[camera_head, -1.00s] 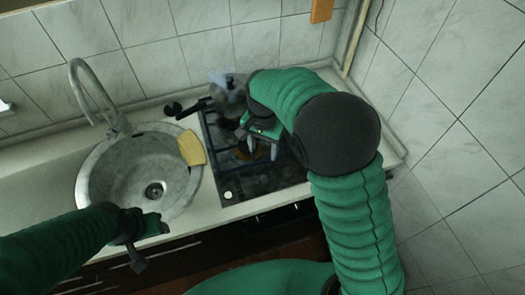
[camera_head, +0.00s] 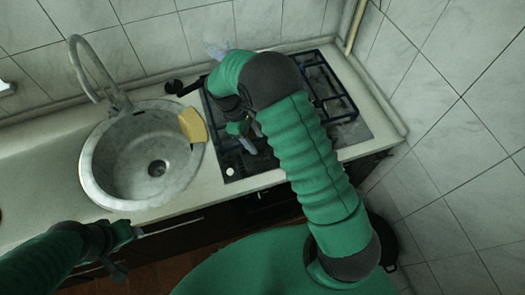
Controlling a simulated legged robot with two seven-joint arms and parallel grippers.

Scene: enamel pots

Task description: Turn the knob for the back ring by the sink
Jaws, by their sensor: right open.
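The dark gas hob (camera_head: 352,133) is set in the worktop just right of the sink (camera_head: 98,185). A small white round spot, possibly a knob (camera_head: 229,171), shows at the hob's front left corner. I cannot make out any other knobs; my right arm covers the middle of the hob. My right gripper (camera_head: 245,140) is open and empty over the left part of the hob, behind and right of the white spot. Its contact with the hob cannot be told. My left gripper (camera_head: 127,250) is in front of the worktop, below the sink; its jaw opening is unclear.
A dark pan handle (camera_head: 180,87) sticks out left from the hob's back left; its vessel is mostly hidden by my arm. A yellow cloth or sponge (camera_head: 193,125) lies on the sink's right rim. The curved tap (camera_head: 90,75) stands behind the sink. A tiled wall (camera_head: 460,150) bounds the right.

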